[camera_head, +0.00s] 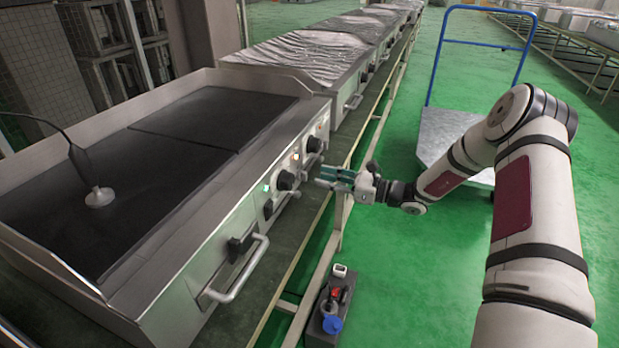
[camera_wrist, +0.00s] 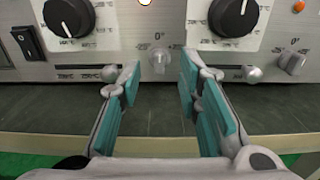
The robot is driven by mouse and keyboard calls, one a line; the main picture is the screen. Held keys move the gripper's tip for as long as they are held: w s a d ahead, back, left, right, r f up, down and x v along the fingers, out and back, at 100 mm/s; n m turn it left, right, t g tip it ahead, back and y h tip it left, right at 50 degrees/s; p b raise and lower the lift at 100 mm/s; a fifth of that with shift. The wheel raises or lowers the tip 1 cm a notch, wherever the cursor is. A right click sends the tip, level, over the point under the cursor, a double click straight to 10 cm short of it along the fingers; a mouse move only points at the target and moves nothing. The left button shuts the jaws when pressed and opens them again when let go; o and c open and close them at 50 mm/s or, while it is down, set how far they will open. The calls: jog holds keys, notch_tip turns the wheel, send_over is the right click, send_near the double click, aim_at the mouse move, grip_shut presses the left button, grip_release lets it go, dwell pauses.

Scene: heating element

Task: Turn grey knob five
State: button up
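A small grey knob (camera_wrist: 160,62) sits low on the steel front panel, straight ahead of my gripper in the wrist view. A second grey knob (camera_wrist: 293,62) is to its right. I cannot tell from markings which is number five. My gripper (camera_wrist: 159,76) is open, with its teal-padded fingers on either side of the nearer knob's line. The fingers appear short of the knob, with nothing between them. In the head view my gripper (camera_head: 322,178) is at the panel's right side, near the black knobs (camera_head: 285,180).
Larger black dial knobs (camera_wrist: 234,14) and a black rocker switch (camera_wrist: 27,42) are on the panel. A bar handle (camera_head: 240,272) sticks out of the griddle's front (camera_head: 190,270). A blue-railed trolley (camera_head: 450,140) and a box of small items (camera_head: 328,318) stand nearby.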

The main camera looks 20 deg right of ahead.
aim_at(303, 176)
jog(key=shift+b+x, duration=0.5)
jog(key=shift+x, duration=2.15)
grip_shut()
